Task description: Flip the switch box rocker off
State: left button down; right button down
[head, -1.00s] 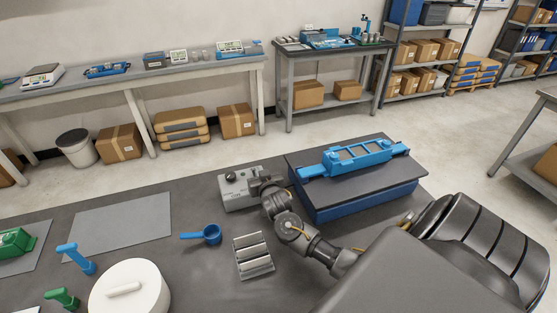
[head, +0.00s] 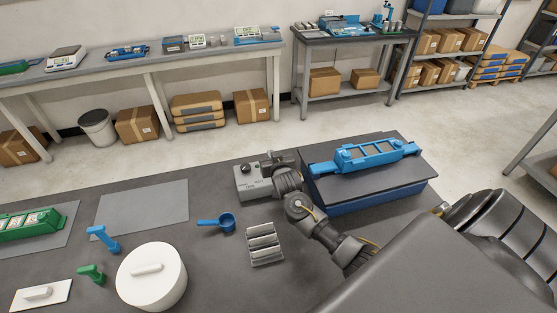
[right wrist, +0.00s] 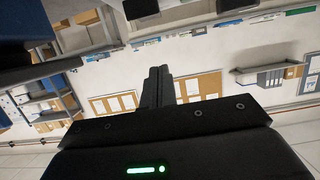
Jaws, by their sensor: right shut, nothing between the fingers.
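The switch box (head: 250,184) is a small grey box with a black knob on top. In the head view it sits on the dark bench, left of the blue block. My right gripper (head: 278,160) is at the box's right side and covers part of its top. Whether it touches the box, and where the rocker lies, I cannot tell. In the right wrist view the two dark fingers (right wrist: 157,88) are together with nothing between them, and the box does not show there. My left gripper is not in view.
A blue block (head: 370,198) with a blue fixture (head: 372,157) stands close right of my right gripper. A blue scoop (head: 225,222), a ribbed metal holder (head: 264,245) and a white lidded pot (head: 150,282) lie nearer. A grey mat (head: 143,208) to the left is bare.

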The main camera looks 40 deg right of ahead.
jog(key=b+v, duration=0.1)
jog(key=v, duration=0.8)
jog(key=shift+s+b, duration=0.2)
jog(key=shift+b, duration=0.1)
jog(key=shift+a, duration=0.1)
